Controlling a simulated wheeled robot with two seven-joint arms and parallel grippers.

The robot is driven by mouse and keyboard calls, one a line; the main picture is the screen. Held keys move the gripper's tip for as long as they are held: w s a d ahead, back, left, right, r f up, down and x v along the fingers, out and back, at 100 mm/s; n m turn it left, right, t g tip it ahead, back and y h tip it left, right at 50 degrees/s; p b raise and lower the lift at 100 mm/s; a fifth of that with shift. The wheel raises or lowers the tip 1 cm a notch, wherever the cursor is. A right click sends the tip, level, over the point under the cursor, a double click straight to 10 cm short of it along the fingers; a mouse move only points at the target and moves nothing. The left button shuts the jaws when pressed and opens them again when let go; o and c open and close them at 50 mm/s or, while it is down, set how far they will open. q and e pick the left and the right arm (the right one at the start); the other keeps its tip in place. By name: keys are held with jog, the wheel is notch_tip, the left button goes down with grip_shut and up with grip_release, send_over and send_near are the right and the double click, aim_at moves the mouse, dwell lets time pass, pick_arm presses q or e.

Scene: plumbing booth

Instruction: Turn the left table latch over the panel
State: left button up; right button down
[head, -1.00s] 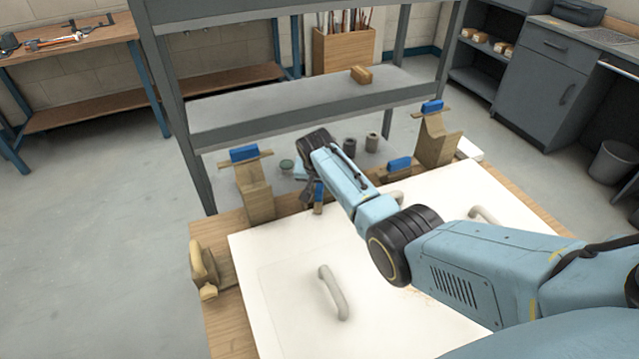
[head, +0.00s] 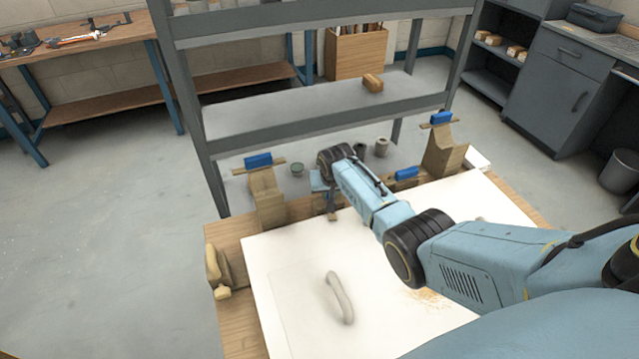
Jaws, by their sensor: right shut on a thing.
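The white panel (head: 300,290), with a pale curved handle (head: 340,298), lies on the wooden table (head: 225,245). My right gripper (head: 325,188) is at the table's far edge, at the left table latch, and is shut on it. The latch's brown wooden bar (head: 332,215) shows below the gripper, pointing toward the panel, its tip at the panel's far edge. The gripper and wrist hide the rest of the latch, and I cannot tell how far the bar overlaps the panel. Another blue-topped latch (head: 406,174) sits farther right along that edge. My left gripper is out of view.
Tall wooden supports with blue tops stand left (head: 265,190) and right (head: 445,150) of the gripper. A wooden block (head: 217,268) sits at the table's left side. A grey shelf rack (head: 320,115) rises behind, with small cups (head: 382,146) beyond the table.

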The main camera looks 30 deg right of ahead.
jog(key=shift+n+y, duration=0.3)
jog(key=shift+n, duration=0.4)
jog(key=c, duration=1.3)
grip_release()
jog(key=shift+s+r+p, duration=0.15)
jog(key=shift+r+p, duration=0.3)
jog(key=shift+p+v, duration=1.9)
jog(key=shift+v, duration=4.3)
jog(key=shift+s, duration=0.2)
